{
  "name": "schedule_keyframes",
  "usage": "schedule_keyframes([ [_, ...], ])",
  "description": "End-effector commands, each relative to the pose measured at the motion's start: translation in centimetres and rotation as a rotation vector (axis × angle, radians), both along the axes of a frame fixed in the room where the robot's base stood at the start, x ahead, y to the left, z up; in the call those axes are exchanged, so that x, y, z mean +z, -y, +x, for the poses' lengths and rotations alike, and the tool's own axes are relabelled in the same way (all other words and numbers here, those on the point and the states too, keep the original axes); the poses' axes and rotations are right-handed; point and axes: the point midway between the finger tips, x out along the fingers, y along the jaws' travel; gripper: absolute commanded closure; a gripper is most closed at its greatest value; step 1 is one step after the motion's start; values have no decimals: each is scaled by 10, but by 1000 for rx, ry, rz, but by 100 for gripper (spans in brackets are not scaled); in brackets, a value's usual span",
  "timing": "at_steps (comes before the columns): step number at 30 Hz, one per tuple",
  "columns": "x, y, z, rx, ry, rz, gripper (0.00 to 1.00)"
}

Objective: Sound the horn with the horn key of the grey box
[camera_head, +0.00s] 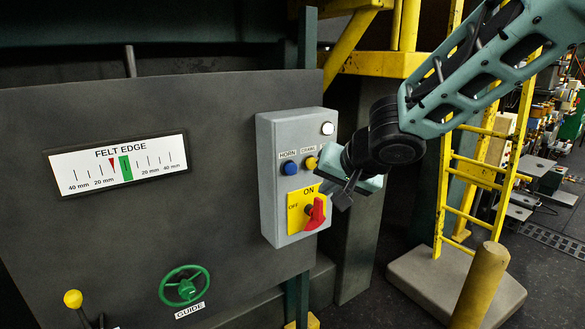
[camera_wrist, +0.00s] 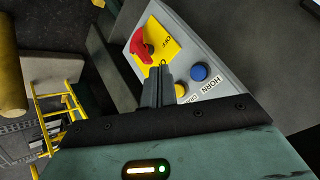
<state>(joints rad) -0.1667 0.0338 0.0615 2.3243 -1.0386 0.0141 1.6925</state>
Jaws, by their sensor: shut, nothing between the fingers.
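The grey box (camera_head: 269,215) is mounted upright at the right edge of the dark panel. Its blue horn key (camera_head: 290,168) sits under the HORN label, left of a yellow key (camera_head: 311,162) whose label is partly hidden. In the wrist view the blue horn key (camera_wrist: 199,72) lies just right of my fingers, beside the label. My gripper (camera_head: 343,196) is shut and empty in front of the box's right side, right of and lower than the horn key. I see no contact with the horn key.
A red rotary switch (camera_head: 316,214) on a yellow ON/OFF plate is just below my fingers. A white lamp (camera_head: 327,128) is at the box's top. A green handwheel (camera_head: 184,286) and felt edge gauge (camera_head: 118,165) are left. A yellow ladder (camera_head: 455,190) stands right.

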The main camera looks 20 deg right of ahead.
Motion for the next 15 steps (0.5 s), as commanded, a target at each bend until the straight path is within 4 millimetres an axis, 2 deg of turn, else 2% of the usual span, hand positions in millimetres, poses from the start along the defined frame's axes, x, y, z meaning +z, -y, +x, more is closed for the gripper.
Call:
schedule_keyframes([
  [8, 0, -5, 15, 2, -2, 0, 100],
  [15, 1, -16, 47, 1, -2, -1, 100],
])
